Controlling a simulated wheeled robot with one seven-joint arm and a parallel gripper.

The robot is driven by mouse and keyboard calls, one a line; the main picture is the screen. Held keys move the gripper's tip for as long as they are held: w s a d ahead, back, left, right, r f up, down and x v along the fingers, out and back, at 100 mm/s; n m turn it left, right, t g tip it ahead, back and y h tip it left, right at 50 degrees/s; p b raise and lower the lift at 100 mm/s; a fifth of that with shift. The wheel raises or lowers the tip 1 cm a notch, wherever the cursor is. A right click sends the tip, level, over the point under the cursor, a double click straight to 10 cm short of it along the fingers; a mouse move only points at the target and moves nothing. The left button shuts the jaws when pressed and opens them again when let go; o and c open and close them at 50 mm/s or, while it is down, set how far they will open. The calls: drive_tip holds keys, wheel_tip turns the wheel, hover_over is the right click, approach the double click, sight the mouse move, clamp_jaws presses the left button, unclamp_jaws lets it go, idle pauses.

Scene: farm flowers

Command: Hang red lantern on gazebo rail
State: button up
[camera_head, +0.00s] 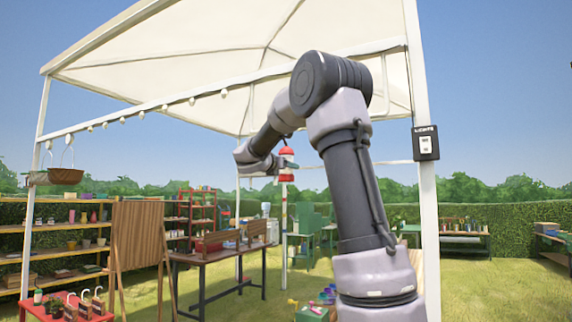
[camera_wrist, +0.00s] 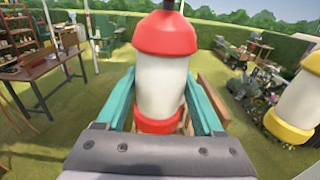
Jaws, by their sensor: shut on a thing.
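The red lantern (camera_wrist: 160,80) has a pale body with a red cap and a red base. It is upright between the teal fingers of my gripper (camera_wrist: 160,100) in the wrist view, which are shut on its sides. In the head view the lantern (camera_head: 286,165) is small, at the end of my arm, below the gazebo rail. The gazebo rail (camera_head: 215,92) is a white bar sloping across the head view under the canopy, with several small pale hooks or bulbs along it. My arm hides part of its right end.
A wicker basket (camera_head: 65,176) hangs near the rail's left end. A white gazebo post (camera_head: 428,225) with a light switch (camera_head: 425,143) stands right of my arm. A yellow-capped lantern (camera_wrist: 298,105) shows at right in the wrist view. A wooden table (camera_head: 215,254) and easel (camera_head: 138,235) stand below.

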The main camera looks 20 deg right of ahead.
drive_tip(key=shift+f, duration=0.55)
idle(0.9)
drive_tip(key=o, duration=1.3)
drive_tip(key=shift+s+a, duration=0.1)
drive_tip(key=shift+f+v, duration=0.25)
drive_tip(key=shift+v, duration=2.05)
drive_tip(key=shift+f+v, duration=0.25)
drive_tip(key=shift+v, duration=2.05)
drive_tip(key=shift+f+v, duration=0.2)
drive_tip(key=shift+v, duration=2.1)
